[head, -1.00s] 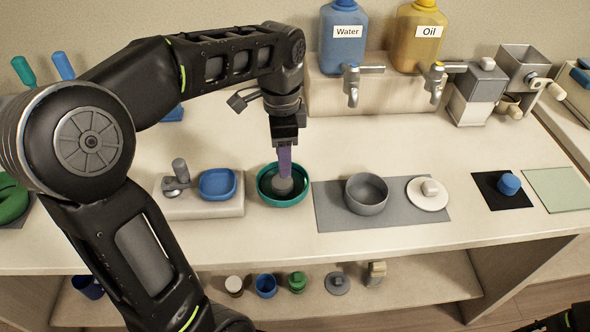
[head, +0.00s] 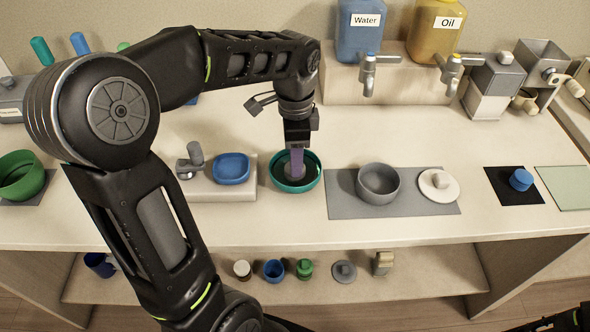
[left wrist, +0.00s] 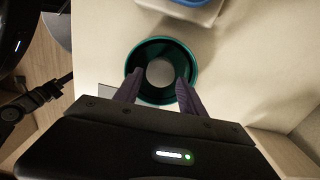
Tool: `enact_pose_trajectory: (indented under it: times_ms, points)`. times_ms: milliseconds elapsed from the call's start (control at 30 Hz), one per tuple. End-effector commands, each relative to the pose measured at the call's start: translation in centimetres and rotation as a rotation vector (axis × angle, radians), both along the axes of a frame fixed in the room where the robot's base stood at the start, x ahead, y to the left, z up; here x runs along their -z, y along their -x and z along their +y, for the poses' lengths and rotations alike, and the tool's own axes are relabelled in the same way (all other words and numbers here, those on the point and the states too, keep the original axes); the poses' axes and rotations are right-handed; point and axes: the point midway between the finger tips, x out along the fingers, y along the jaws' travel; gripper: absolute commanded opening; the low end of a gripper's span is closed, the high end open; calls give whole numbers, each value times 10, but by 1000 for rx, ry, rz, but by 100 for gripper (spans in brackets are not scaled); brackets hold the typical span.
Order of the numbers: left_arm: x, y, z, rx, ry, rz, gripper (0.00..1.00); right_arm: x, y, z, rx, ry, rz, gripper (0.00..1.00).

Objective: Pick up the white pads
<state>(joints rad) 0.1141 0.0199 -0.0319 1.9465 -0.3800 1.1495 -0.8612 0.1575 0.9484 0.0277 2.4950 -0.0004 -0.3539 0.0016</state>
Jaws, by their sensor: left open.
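My left gripper (head: 296,170) points straight down over the teal bowl (head: 275,183), its purple fingers reaching into it. In the left wrist view the fingers (left wrist: 157,80) are open, one at each side of a pale grey-white round thing (left wrist: 160,72) in the teal bowl (left wrist: 133,58). I cannot tell whether this round thing is the white pads, or whether the fingers touch it. In the head view the fingers mostly hide it. My right gripper is not clearly in view; only a black part of my arm shows at the bottom right.
A stand with a blue dish (head: 232,168) is left of the bowl. A grey mat (head: 343,203) with a grey bowl (head: 379,185) and a white lidded disc (head: 440,190) is to the right. Water (head: 361,32) and oil (head: 437,38) dispensers stand behind. Small jars sit on the lower shelf.

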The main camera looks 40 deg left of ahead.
Motion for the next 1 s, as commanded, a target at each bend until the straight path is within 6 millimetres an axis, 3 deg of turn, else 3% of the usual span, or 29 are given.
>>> enact_pose_trajectory:
  times_ms: [200,300,900,1000]
  points:
    - [32,1,2,0,1,6,48,-6,1,0,1,2,2,67]
    - [39,1,2,0,0,3,48,-6,1,0,1,2,3,67]
    - [40,0,2,0,-1,1,48,-6,1,0,1,2,3,67]
    - [40,0,2,0,-1,1,40,-6,1,0,1,2,3,67]
